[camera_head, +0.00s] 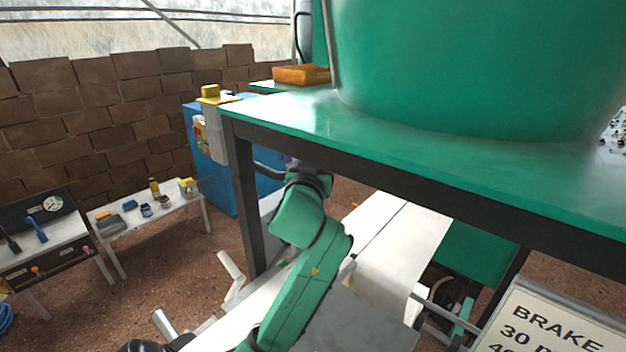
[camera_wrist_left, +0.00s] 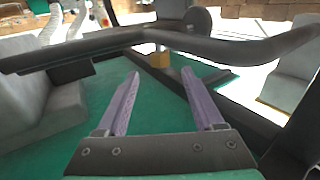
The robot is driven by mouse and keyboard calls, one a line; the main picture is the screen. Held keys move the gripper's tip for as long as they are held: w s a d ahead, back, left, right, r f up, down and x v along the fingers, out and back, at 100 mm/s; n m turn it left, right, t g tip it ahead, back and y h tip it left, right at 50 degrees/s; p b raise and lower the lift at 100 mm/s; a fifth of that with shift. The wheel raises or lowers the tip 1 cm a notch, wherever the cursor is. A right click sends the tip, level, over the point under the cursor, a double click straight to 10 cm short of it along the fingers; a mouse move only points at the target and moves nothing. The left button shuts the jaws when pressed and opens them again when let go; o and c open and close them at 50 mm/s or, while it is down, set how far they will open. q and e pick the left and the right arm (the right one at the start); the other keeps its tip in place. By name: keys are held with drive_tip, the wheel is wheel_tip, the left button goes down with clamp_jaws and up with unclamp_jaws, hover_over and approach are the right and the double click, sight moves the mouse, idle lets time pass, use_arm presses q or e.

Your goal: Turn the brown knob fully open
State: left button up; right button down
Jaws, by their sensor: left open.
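My left gripper (camera_wrist_left: 161,80) is open in the left wrist view, its two purple fingers apart with nothing between them. In the head view my left arm reaches up to the green machine's near edge, and its gripper is mostly hidden there. A small tan-brown piece (camera_wrist_left: 158,60) shows just beyond the fingertips, below a dark bar. It may be the brown knob, but I cannot tell for sure. No clear knob shows in the head view. My right gripper is not in view.
A dark curved bar (camera_wrist_left: 200,42) crosses above the fingers. The green machine top (camera_head: 420,165) with a dark frame overhangs my left arm. A white belt (camera_head: 385,260) lies below. Small tables with tools (camera_head: 150,215) stand at the left. A brake sign (camera_head: 545,325) is at lower right.

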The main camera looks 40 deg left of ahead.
use_arm(q)
drive_tip(key=b+v, duration=0.1)
drive_tip(key=v, duration=0.5)
drive_tip(key=shift+s, duration=0.15)
drive_tip(key=shift+d, duration=0.1)
